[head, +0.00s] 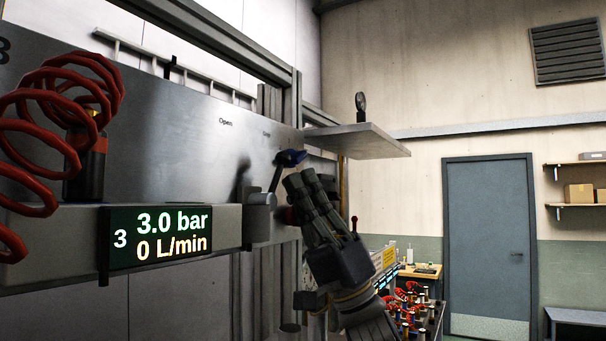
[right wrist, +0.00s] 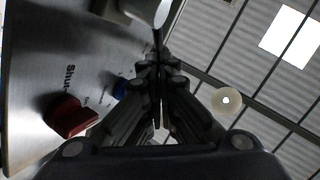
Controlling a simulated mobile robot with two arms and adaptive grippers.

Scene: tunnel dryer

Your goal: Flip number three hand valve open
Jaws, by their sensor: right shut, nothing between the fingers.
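The number three hand valve (head: 262,203) is on the grey metal panel, right of the display marked 3. In the right wrist view a bit of blue (right wrist: 122,88) shows left of the fingers. My left gripper is not in view.
The display (head: 155,236) reads 3.0 bar and 0 L/min. A red coiled hose (head: 40,100) hangs at the left. A shelf plate (head: 358,140) juts out above my right gripper. A red knob (right wrist: 70,118) is on the panel near "Shut" lettering.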

